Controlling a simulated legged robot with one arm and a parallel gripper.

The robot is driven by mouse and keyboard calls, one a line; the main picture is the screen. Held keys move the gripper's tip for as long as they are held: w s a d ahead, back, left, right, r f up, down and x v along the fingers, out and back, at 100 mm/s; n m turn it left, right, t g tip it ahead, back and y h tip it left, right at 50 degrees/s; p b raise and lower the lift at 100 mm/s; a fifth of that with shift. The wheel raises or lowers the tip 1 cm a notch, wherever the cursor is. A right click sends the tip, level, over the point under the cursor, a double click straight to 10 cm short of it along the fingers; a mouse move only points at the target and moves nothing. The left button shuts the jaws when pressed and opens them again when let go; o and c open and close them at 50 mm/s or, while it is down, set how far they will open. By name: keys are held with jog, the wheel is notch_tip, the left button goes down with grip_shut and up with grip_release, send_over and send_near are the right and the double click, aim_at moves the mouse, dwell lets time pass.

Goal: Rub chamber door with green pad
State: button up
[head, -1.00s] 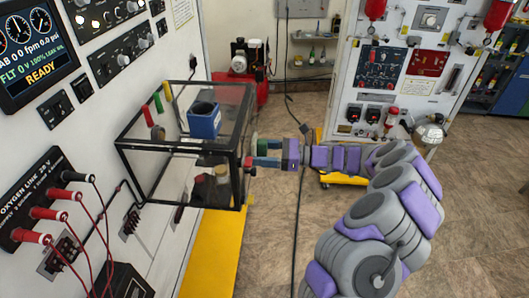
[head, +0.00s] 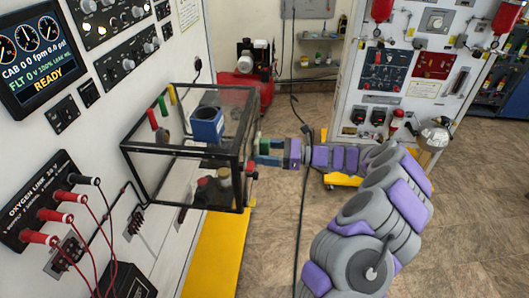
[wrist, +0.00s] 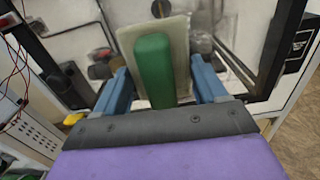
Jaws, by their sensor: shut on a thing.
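The chamber is a black-framed clear box (head: 185,150) fixed to the white panel on the left in the head view. Its front side with the black frame also shows in the wrist view (wrist: 270,50). My gripper (head: 262,153) is at the right-hand side of the box, level with its middle. In the wrist view the blue fingers of my gripper (wrist: 165,90) are shut on the green pad (wrist: 154,68), a green handle on a pale flat backing. The pale backing faces the chamber door. Whether it touches the door I cannot tell.
Inside the box are a blue container (head: 206,124) and several small bottles. A yellow base (head: 215,250) lies below it. Red plugs with cables (head: 60,216) are on the left panel. A black cable (head: 300,220) hangs near my arm. Open floor lies to the right.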

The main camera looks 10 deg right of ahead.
jog(key=shift+w+d+p, duration=0.35)
jog(key=shift+w+d, duration=0.2)
jog(key=shift+w, duration=0.3)
jog(key=w+d+p, duration=0.1)
jog(key=w, duration=0.6)
jog(key=shift+d+p, duration=0.25)
jog(key=shift+p, duration=0.1)
jog(key=shift+r, duration=0.1)
jog(key=shift+s+a+p, duration=0.1)
jog(key=shift+s+a, duration=0.3)
jog(key=shift+s, duration=0.75)
jog(key=shift+s+a+p, duration=0.15)
jog(key=shift+s+a, duration=0.3)
jog(key=shift+s, duration=0.7)
jog(key=shift+s+a+p, duration=0.1)
jog(key=shift+s+a, duration=0.3)
jog(key=shift+s, duration=0.75)
jog(key=shift+s, duration=0.1)
